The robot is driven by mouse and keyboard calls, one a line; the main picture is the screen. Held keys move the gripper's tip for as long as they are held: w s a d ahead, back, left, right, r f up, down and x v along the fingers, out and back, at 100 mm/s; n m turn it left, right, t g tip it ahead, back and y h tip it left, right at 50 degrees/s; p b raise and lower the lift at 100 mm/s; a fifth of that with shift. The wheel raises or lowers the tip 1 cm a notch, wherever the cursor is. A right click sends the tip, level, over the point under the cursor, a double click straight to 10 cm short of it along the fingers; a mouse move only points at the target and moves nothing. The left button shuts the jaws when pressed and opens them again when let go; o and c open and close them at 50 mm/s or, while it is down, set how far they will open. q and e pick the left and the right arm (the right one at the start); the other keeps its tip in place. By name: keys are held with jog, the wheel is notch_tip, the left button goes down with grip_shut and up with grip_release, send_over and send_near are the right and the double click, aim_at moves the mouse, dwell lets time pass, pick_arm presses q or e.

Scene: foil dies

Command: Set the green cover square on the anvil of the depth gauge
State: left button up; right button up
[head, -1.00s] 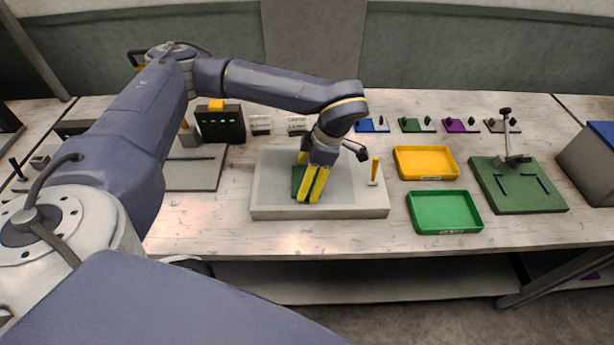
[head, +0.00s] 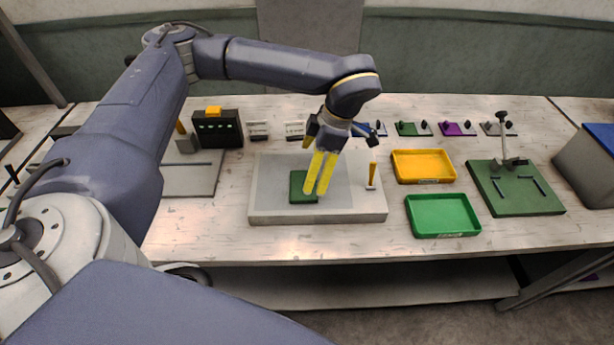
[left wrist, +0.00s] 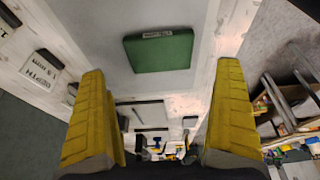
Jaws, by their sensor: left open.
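The green cover (head: 299,187), a flat dark green square, lies on the grey field of a broad pale slab (head: 275,216). The left wrist view shows the cover (left wrist: 160,54) with a small label along one edge. My left gripper (head: 315,190) has yellow fingers, is open and empty, and is above the slab just right of the cover in the head view. The fingers stand apart from the cover, and one partly overlaps its right side. I cannot tell for sure which fixture is the depth gauge or its anvil. My right gripper is not in view.
A small yellow-handled post (head: 372,176) stands on the slab's right side. A yellow tray (head: 423,181) and a green tray (head: 443,233) lie right of it. A green board (head: 515,205) carries an upright stand. A black box (head: 218,129) and small coloured plates line the back.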

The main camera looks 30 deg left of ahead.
pick_arm(q)
jog(key=shift+v, duration=2.95)
jog(key=shift+f, duration=0.1)
